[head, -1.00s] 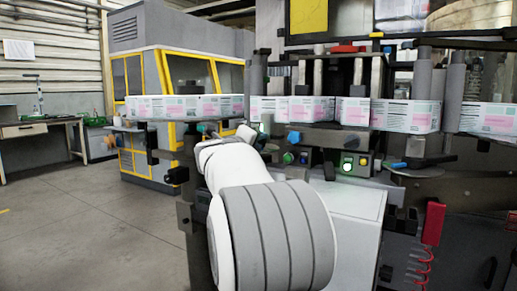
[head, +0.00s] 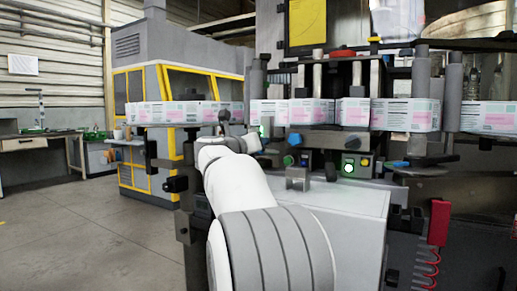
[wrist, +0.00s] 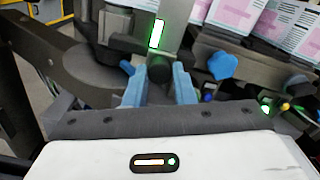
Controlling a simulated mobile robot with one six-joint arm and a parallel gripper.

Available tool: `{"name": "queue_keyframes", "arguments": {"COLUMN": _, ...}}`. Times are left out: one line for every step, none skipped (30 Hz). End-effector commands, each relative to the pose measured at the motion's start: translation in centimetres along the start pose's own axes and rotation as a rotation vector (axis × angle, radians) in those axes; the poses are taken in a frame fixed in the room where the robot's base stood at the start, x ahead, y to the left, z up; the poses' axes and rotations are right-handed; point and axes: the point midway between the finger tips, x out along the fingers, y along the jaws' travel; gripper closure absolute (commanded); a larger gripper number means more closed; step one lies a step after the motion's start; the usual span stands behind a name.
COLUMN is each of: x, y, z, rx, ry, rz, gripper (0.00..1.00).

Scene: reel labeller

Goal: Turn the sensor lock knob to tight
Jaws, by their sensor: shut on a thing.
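In the wrist view, my gripper (wrist: 159,88) has its two blue-grey fingers on either side of a small dark round knob (wrist: 159,70). It is shut on this knob, which sits just below an upright grey sensor post with a lit green-white strip (wrist: 157,33). The knob's turn angle cannot be read. In the head view, my white arm reaches to the machine's left part, and the fingers and knob cannot be made out there.
A blue star-shaped knob (wrist: 222,65) is right of my fingers, with a blue lever (wrist: 127,68) close on the left. Printed labels (head: 410,115) run across the machine above. A green-lit button (head: 348,168) and grey box (head: 340,205) are right of my arm.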

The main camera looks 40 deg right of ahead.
Motion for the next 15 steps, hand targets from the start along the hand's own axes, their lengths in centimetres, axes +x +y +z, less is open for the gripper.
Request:
{"name": "queue_keyframes", "arguments": {"x": 0.02, "y": 0.23, "z": -0.38, "rx": 0.011, "ry": 0.005, "rz": 0.002, "gripper": 1.0}}
{"name": "queue_keyframes", "arguments": {"x": 0.02, "y": 0.23, "z": -0.38, "rx": 0.018, "ry": 0.005, "rz": 0.002, "gripper": 1.0}}
{"name": "queue_keyframes", "arguments": {"x": 0.02, "y": 0.23, "z": -0.37, "rx": 0.026, "ry": 0.005, "rz": 0.002, "gripper": 1.0}}
{"name": "queue_keyframes", "arguments": {"x": 0.02, "y": 0.23, "z": -0.36, "rx": 0.03, "ry": 0.005, "rz": 0.002, "gripper": 1.0}}
{"name": "queue_keyframes", "arguments": {"x": 0.02, "y": 0.23, "z": -0.36, "rx": 0.034, "ry": 0.006, "rz": 0.002, "gripper": 1.0}}
{"name": "queue_keyframes", "arguments": {"x": 0.02, "y": 0.23, "z": -0.35, "rx": 0.038, "ry": 0.006, "rz": 0.002, "gripper": 1.0}}
{"name": "queue_keyframes", "arguments": {"x": 0.02, "y": 0.23, "z": -0.35, "rx": 0.04, "ry": 0.006, "rz": 0.002, "gripper": 1.0}}
{"name": "queue_keyframes", "arguments": {"x": 0.02, "y": 0.23, "z": -0.35, "rx": 0.041, "ry": 0.006, "rz": 0.002, "gripper": 1.0}}
{"name": "queue_keyframes", "arguments": {"x": 0.02, "y": 0.23, "z": -0.34, "rx": 0.043, "ry": 0.006, "rz": 0.002, "gripper": 1.0}}
{"name": "queue_keyframes", "arguments": {"x": 0.02, "y": 0.23, "z": -0.34, "rx": 0.043, "ry": 0.006, "rz": 0.002, "gripper": 1.0}}
{"name": "queue_keyframes", "arguments": {"x": 0.02, "y": 0.23, "z": -0.33, "rx": 0.044, "ry": 0.006, "rz": 0.002, "gripper": 1.0}}
{"name": "queue_keyframes", "arguments": {"x": 0.02, "y": 0.23, "z": -0.33, "rx": 0.044, "ry": 0.006, "rz": 0.002, "gripper": 1.0}}
{"name": "queue_keyframes", "arguments": {"x": 0.02, "y": 0.23, "z": -0.33, "rx": 0.044, "ry": 0.006, "rz": 0.002, "gripper": 1.0}}
{"name": "queue_keyframes", "arguments": {"x": 0.02, "y": 0.23, "z": -0.33, "rx": 0.044, "ry": 0.006, "rz": 0.002, "gripper": 1.0}}
{"name": "queue_keyframes", "arguments": {"x": 0.02, "y": 0.23, "z": -0.33, "rx": 0.044, "ry": 0.006, "rz": 0.002, "gripper": 1.0}}
